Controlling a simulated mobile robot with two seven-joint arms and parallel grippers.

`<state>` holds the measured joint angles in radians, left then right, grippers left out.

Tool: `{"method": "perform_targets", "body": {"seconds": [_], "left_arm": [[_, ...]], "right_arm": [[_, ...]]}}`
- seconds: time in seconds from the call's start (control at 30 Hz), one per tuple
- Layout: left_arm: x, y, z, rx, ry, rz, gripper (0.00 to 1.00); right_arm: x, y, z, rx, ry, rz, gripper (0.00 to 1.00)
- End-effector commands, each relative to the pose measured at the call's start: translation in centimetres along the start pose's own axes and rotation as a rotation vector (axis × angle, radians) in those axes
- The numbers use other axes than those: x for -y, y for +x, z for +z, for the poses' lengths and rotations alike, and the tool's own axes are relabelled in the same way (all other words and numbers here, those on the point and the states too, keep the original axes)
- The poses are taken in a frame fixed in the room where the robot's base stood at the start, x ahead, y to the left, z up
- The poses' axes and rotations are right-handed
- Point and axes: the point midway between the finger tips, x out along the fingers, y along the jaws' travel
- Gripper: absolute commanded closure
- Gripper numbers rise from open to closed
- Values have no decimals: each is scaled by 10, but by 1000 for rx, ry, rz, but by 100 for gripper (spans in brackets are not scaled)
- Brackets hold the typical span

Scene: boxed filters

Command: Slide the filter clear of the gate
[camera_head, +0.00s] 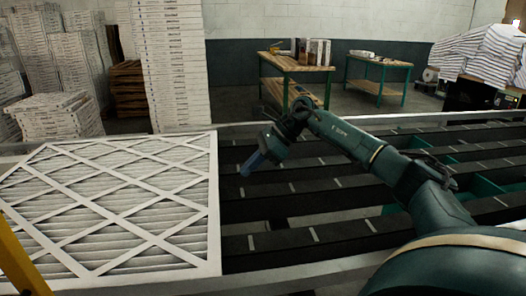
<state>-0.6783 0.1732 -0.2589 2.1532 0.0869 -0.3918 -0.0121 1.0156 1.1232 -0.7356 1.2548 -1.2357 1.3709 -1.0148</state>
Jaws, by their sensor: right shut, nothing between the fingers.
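A large flat filter (112,205) with a white frame, diagonal white strips and pleats lies on the conveyor at the left. Its right edge borders the bare dark belts (300,212). My right gripper (248,168) hangs above the belts, just right of the filter's right edge. It points down and to the left, and its fingers are together with nothing held. I cannot tell from this view whether it touches the filter. I cannot make out a gate for certain. My left gripper is not in view.
A pale rail (340,277) runs along the conveyor's near side. A yellow bar (20,262) stands at the lower left. Behind are stacked filters (172,65) and two green-legged tables (298,66) (380,63). The belts right of the filter are clear beneath my arm.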

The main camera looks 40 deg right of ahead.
Motion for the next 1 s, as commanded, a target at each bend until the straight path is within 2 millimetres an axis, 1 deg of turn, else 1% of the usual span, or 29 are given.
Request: {"method": "perform_targets", "body": {"seconds": [0.03, 0.07, 0.13, 0.23, 0.43, 0.8, 0.9, 0.97, 1.0], "left_arm": [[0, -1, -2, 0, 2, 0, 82], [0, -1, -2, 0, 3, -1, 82], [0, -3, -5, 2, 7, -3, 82], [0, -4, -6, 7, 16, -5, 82], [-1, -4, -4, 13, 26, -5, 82], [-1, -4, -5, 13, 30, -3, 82], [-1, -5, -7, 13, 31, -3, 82], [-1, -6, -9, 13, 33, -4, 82], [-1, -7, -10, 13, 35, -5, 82]], "right_arm": [[-1, 11, 1, 0, 0, 5, 100], [-1, 17, 1, 0, 0, 4, 100], [0, 23, 13, 3, -2, 2, 100], [0, 33, 21, 2, -1, 2, 100], [0, 42, 29, 2, 0, 0, 100], [0, 44, 30, 2, 0, 0, 100], [0, 52, 40, 4, -2, 2, 100], [-1, 62, 50, 5, -2, 4, 100], [-1, 70, 58, 5, -4, 6, 100]]}}
